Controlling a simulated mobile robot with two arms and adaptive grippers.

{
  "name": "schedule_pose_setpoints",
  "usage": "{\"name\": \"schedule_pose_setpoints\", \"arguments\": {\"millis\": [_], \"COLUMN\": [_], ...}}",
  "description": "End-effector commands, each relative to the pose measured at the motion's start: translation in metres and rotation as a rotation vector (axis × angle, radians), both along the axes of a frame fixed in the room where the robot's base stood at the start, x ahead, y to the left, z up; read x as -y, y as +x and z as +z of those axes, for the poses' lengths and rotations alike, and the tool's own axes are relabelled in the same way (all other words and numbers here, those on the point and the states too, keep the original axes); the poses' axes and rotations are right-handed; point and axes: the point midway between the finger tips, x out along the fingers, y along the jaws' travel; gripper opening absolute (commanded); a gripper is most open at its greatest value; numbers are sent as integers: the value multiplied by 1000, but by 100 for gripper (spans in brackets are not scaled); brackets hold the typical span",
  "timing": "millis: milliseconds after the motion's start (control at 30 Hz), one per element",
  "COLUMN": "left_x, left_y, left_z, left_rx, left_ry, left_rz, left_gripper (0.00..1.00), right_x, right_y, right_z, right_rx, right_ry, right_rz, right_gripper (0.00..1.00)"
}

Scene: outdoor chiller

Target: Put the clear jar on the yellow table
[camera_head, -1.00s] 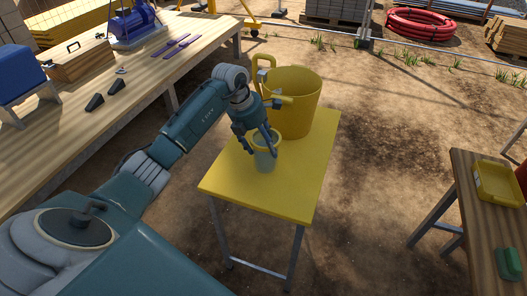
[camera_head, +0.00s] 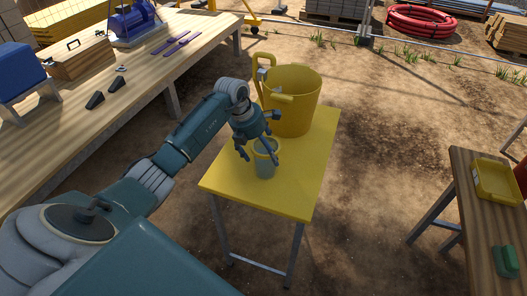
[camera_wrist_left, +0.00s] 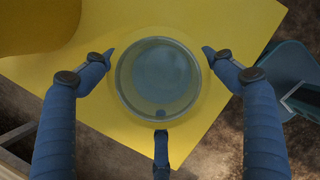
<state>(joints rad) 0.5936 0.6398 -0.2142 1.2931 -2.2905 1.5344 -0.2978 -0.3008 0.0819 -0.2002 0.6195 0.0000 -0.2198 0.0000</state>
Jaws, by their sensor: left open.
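The clear jar (camera_head: 265,165) stands upright on the yellow table (camera_head: 300,190), near its front left part. It has a yellowish rim and a grey-blue tint. My left gripper (camera_head: 260,154) is open around the top of the jar. In the left wrist view the jar (camera_wrist_left: 158,78) is seen from above, between the spread fingers of the gripper (camera_wrist_left: 160,70). The fingertips show gaps to the jar on both sides; the third finger is close to its lower rim. My right gripper is not in view.
A large yellow bucket-like container (camera_head: 292,105) with a handle stands behind the jar on the same table. A long wooden workbench (camera_head: 140,75) with tools is at left. A wooden table (camera_head: 475,215) with a yellow tray (camera_head: 497,184) is at right. Bare dirt lies between.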

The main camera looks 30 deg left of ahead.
Motion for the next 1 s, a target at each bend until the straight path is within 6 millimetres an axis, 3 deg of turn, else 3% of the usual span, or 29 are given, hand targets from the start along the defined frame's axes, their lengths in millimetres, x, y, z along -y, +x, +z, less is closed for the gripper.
{"name": "schedule_pose_setpoints", "arguments": {"millis": [167,600,800,1000], "left_x": [-5,-20,-21,-21], "left_y": [-4,-28,-32,-33], "left_z": [18,98,112,113], "left_rx": [5,3,0,0], "left_ry": [4,2,0,0], "left_rz": [1,0,0,0], "left_gripper": [84,84,84,84], "right_x": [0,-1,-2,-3], "right_y": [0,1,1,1], "right_z": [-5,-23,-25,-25], "right_rx": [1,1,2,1], "right_ry": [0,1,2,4], "right_rz": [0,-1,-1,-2], "right_gripper": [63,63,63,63]}}
